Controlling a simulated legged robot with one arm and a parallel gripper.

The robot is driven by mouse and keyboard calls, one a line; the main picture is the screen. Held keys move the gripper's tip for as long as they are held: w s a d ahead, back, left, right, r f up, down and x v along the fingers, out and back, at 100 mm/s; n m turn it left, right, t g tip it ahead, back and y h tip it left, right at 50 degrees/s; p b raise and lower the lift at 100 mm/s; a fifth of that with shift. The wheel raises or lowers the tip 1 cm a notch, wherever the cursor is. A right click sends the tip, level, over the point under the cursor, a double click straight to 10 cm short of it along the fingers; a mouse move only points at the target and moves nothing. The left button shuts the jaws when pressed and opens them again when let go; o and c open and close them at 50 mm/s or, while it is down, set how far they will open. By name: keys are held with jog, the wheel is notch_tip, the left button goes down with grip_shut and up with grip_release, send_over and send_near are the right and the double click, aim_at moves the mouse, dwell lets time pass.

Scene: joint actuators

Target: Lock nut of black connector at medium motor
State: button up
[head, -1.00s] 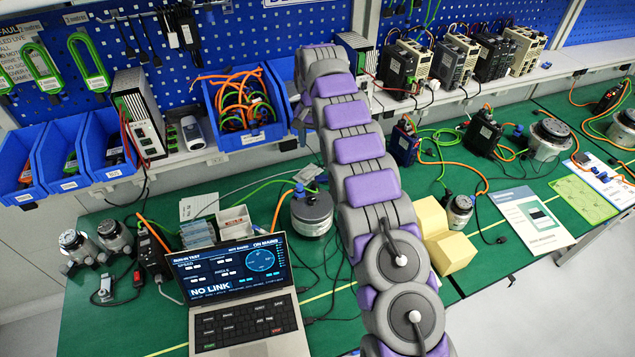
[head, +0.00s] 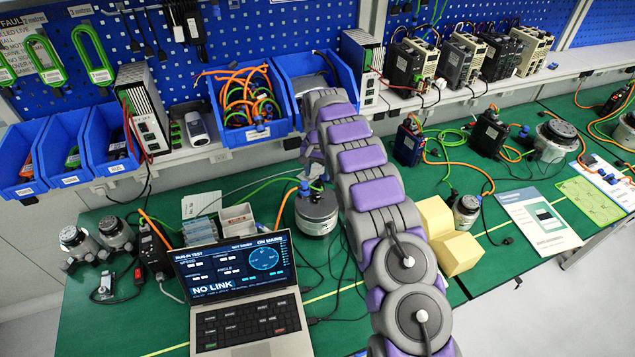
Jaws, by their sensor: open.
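A round grey-silver motor (head: 317,214) stands upright on the green bench, right of the laptop's screen. Blue connectors (head: 303,188) sit at its top left, with green and orange cables running to them. The black connector and its nut are too small or hidden to make out. My gripper (head: 316,168) is open, just above and behind the motor's top, near the connectors. My purple-and-grey arm partly covers the gripper, and I cannot tell whether it touches anything.
An open laptop (head: 245,290) reading "NO LINK" stands front left. Small boxes (head: 236,218) lie left of the motor, and yellow blocks (head: 450,240) right of my arm. Blue bins (head: 245,105) and drives line the shelf behind. Loose cables cross the bench.

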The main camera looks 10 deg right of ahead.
aim_at(320, 180)
jog(key=f, duration=0.2)
jog(key=d+f, duration=0.1)
jog(key=f, duration=0.1)
jog(key=shift+d+f+b, duration=0.15)
jog(key=shift+f+b, duration=0.1)
jog(key=shift+b, duration=0.05)
jog(key=shift+a, duration=0.5)
jog(key=shift+c, duration=0.7)
jog(key=shift+d, duration=0.3)
jog(key=c, duration=0.6)
grip_shut()
jog(key=shift+a, duration=0.1)
